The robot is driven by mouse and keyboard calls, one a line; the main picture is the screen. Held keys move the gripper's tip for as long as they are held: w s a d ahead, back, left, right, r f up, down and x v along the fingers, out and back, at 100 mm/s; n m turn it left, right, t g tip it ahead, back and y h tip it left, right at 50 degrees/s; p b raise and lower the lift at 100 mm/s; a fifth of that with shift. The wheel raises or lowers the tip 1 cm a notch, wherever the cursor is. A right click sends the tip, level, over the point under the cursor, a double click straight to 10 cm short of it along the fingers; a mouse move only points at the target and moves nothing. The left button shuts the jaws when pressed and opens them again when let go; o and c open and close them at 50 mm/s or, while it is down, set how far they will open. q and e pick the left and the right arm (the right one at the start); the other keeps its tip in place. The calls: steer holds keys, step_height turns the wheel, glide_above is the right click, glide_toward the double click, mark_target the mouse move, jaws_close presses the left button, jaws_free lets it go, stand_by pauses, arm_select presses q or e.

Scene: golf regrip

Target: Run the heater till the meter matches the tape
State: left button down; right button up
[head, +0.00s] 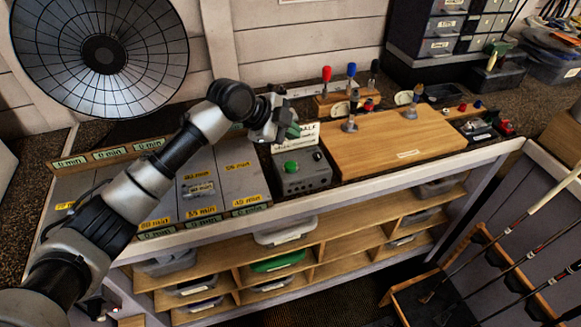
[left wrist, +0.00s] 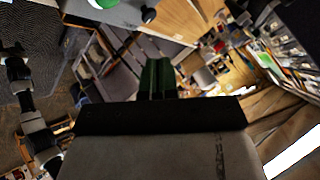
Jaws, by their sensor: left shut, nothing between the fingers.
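A large round dark dish (head: 103,55) with a wire grid, perhaps the heater, stands at the upper left. A grey control box (head: 303,182) has a green knob (head: 291,166) and a small black knob (head: 317,155). Grey panels (head: 218,186) carry yellow tapes reading 80, 55, 60, 35 and 40 min, such as the 35 min tape (head: 201,211). Green meters, such as the rear left one (head: 70,162), read 0 min. My left gripper (head: 291,131) is shut and empty above and behind the control box. Its green fingers (left wrist: 157,79) show together in the left wrist view.
A wooden board (head: 393,140) lies right of the control box. Upright red, blue and black tools (head: 327,75) stand behind it. A white card (head: 306,134) is close to my left gripper. Open shelves (head: 300,262) are below; golf clubs (head: 500,255) lean at the right.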

arm_select(q)
steer(key=b, duration=0.3)
glide_above(290, 166)
step_height(290, 166, down, 5)
steer(key=shift+r, duration=0.2)
steer(key=shift+f+b, duration=0.35)
steer(key=shift+f, duration=0.6)
steer(key=shift+f, duration=0.1)
stand_by(0.7)
steer(key=shift+f, duration=0.3)
steer(key=shift+f+b, duration=0.45)
steer(key=shift+f, duration=0.1)
stand_by(0.7)
steer(key=shift+r, duration=0.1)
steer(key=shift+r+p, duration=0.75)
steer(key=shift+r, duration=0.1)
